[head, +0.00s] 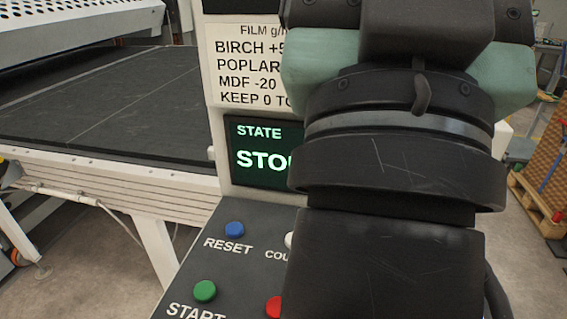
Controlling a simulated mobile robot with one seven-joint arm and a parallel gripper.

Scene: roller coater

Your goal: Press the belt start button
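The green button (205,291) labelled START sits at the lower left of the dark control panel (188,262). A blue button (235,229) labelled RESET is above it. A red button (273,307) is to its right, partly hidden by my arm, and its label is out of view. A white button (289,240) with a label beginning "COU" is also partly covered. The state display (262,150) reads STATE and "STO", with the rest hidden behind my arm. My arm fills the right-centre of the view; my gripper's fingers do not show.
A dark conveyor belt (105,105) on a pale frame lies to the left. A paper notice (245,65) with film settings is above the display. A wooden pallet load (545,170) stands at the far right. Grey floor shows at lower left.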

